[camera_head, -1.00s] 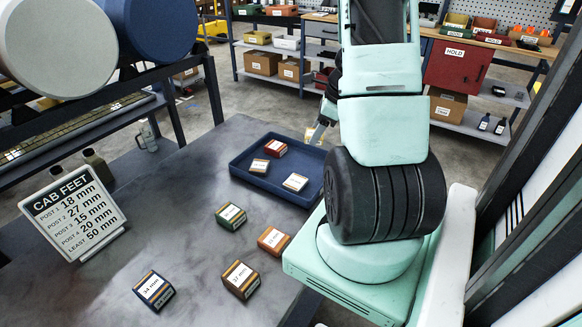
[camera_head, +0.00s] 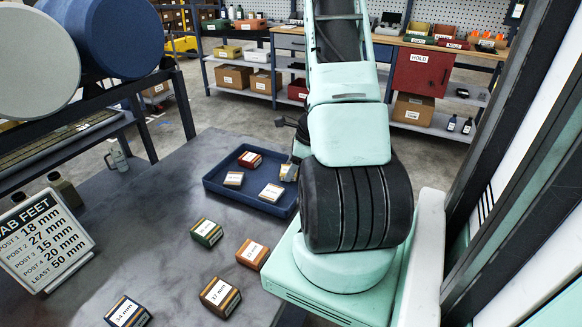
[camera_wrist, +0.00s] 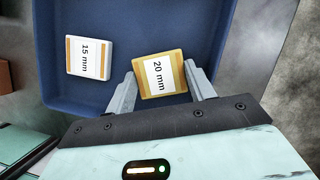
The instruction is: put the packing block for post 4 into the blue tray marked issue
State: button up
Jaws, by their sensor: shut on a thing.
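My gripper (camera_wrist: 161,86) is shut on a yellow-edged block labelled 20 mm (camera_wrist: 160,75). In the wrist view the block lies within the blue tray (camera_wrist: 120,100); I cannot tell whether it touches the tray floor. In the head view the held block (camera_head: 289,173) is at the right end of the tray (camera_head: 222,192), partly hidden by my arm. No issue mark on the tray is readable. The sign (camera_head: 44,240) gives 20 mm for post 4. A 15 mm block (camera_wrist: 88,58) lies in the tray left of the held one.
The tray also holds a red block (camera_head: 250,159), a tan block (camera_head: 233,179) and a white-topped block (camera_head: 271,192). On the table before it are green (camera_head: 206,232), orange (camera_head: 252,254), brown 37 mm (camera_head: 220,297) and dark blue 34 mm (camera_head: 127,312) blocks.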

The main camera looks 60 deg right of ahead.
jog(key=shift+f, duration=0.15)
jog(key=o, duration=1)
jog(key=shift+o, duration=0.2)
jog(key=shift+r, duration=0.3)
jog(key=p+v, duration=0.1)
jog(key=v, duration=1)
jog(key=shift+s+r, duration=0.2)
jog(key=shift+r, duration=0.2)
